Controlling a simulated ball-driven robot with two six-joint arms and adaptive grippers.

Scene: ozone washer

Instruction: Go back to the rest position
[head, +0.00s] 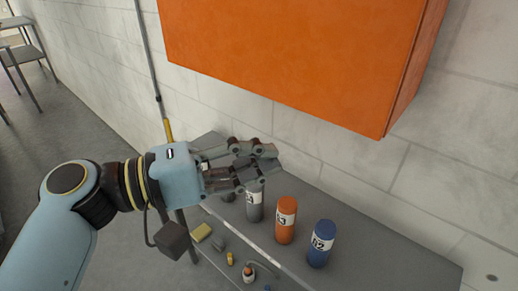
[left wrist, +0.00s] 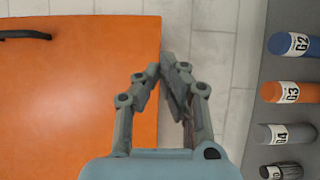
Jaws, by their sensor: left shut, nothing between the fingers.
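My left gripper (head: 270,156) reaches in from the left in the head view, over the back of a grey shelf and near the wall. Its fingers are shut with nothing between them. In the left wrist view the gripper (left wrist: 163,75) shows its fingertips together, in front of the edge of an orange cabinet and the pale wall. In the head view the gripper partly covers a grey bottle (head: 255,207). My right gripper is in neither view.
The orange cabinet (head: 290,55) hangs on the wall above the shelf (head: 385,255). An orange bottle (head: 285,222) and a blue bottle (head: 319,246) stand on it. Below lie a yellow sponge (head: 201,232) and small items.

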